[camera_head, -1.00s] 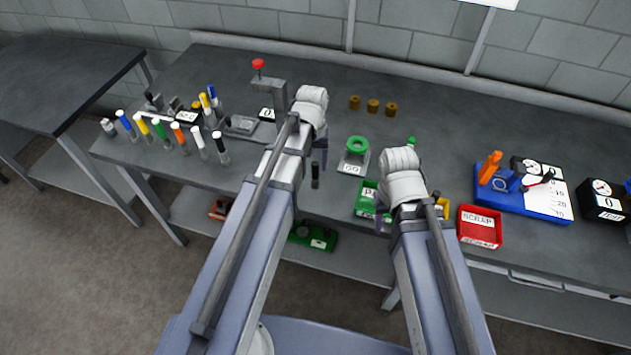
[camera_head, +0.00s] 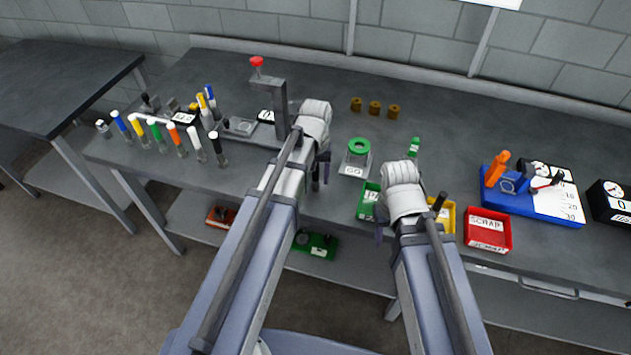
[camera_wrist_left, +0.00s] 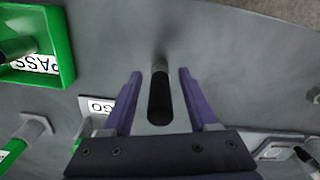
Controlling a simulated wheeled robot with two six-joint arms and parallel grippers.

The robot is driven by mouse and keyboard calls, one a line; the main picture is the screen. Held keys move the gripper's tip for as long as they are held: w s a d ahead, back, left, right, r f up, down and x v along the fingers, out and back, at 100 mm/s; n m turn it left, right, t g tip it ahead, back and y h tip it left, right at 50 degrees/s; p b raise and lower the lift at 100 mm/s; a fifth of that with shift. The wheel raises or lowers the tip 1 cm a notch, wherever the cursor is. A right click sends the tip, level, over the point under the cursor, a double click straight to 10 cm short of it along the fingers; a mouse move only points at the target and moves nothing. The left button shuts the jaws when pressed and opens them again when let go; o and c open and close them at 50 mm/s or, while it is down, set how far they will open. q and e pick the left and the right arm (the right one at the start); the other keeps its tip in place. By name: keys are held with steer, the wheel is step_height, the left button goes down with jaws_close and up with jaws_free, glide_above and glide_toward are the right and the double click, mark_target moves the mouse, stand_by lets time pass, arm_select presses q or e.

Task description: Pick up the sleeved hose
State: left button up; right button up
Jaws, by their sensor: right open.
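A black-topped piece with a grey end, which looks like the sleeved hose (camera_wrist_left: 160,97), stands between the two purple fingers of my left gripper (camera_wrist_left: 160,90) in the left wrist view. The fingers are open, with a gap on each side of it. In the head view my left gripper (camera_head: 321,167) is at the front part of the bench, and the dark hose (camera_head: 315,181) shows partly behind its fingers. My right gripper (camera_head: 382,232) is open near the bench's front edge, by the green tray; its fingers are partly hidden by the arm.
A green PASS tray (camera_head: 367,203), a yellow bin (camera_head: 447,214) and a red SCRAP tray (camera_head: 487,230) line the front edge. Several coloured-top hoses (camera_head: 178,140) and a press (camera_head: 280,105) are to the left.

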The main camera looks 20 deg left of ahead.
arm_select(q)
jaws_close()
stand_by(0.4)
stand_by(0.4)
